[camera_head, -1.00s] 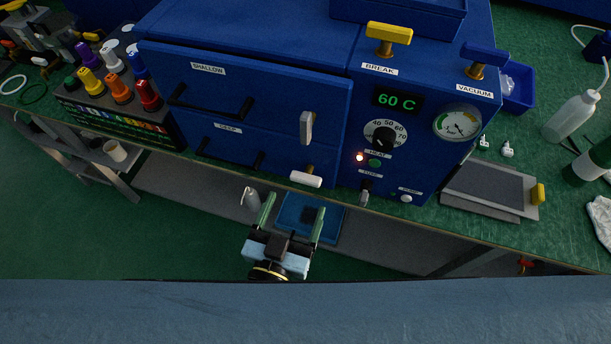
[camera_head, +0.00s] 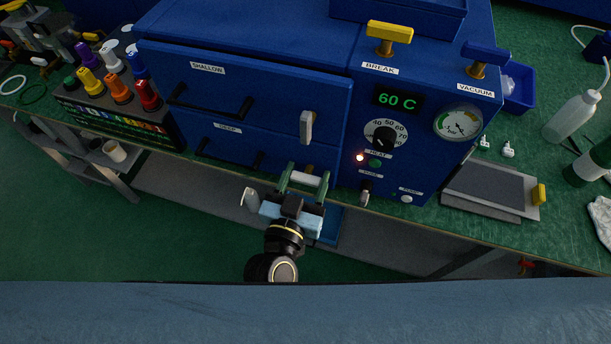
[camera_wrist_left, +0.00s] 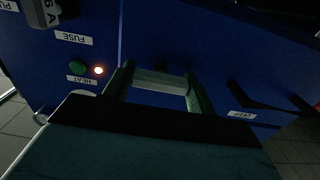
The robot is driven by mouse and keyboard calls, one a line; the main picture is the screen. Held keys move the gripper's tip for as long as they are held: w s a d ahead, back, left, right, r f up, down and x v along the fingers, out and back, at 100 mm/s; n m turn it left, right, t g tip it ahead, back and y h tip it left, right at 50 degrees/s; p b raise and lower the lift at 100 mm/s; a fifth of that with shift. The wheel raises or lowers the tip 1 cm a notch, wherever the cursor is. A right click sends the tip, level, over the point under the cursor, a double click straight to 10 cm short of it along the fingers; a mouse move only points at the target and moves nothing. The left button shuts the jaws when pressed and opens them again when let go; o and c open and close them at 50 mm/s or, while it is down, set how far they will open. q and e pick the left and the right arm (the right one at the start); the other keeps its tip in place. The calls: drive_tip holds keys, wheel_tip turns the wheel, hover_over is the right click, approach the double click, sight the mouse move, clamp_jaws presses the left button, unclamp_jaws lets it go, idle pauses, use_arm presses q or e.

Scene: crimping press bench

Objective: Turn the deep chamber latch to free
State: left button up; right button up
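The deep chamber latch (camera_head: 304,179) is a short white bar handle on the front of the blue press, at the lower right of the drawer front labelled DEEP (camera_head: 228,128). It lies roughly crosswise, slightly tilted. My left gripper (camera_head: 305,180) has its two green fingers at the two ends of the bar, and they appear to touch it. In the left wrist view the white latch bar (camera_wrist_left: 161,82) spans the space between the fingers (camera_wrist_left: 159,90). My right gripper is in neither view.
Above is another pale latch (camera_head: 306,127), standing upright, beside the SHALLOW drawer. Black handles (camera_head: 230,158) lie to the left. The heat dial (camera_head: 384,135), a lit orange lamp and a fuse holder (camera_head: 365,190) are on the right. A blue tray sits below, partly hidden.

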use_arm(q)
drive_tip(key=c, duration=0.4)
drive_tip(key=shift+n, duration=0.3)
drive_tip(key=n+p, duration=0.1)
drive_tip(key=n, duration=0.1)
drive_tip(key=shift+n+p, duration=0.35)
drive_tip(key=shift+n, duration=0.05)
drive_tip(key=n+p, duration=0.1)
drive_tip(key=n, duration=0.3)
drive_tip(key=shift+n, duration=0.3)
drive_tip(key=n, duration=0.4)
drive_tip(key=shift+a+f, duration=0.1)
drive_tip(key=n, duration=0.5)
drive_tip(key=shift+n+b, duration=0.35)
drive_tip(key=shift+n, duration=0.05)
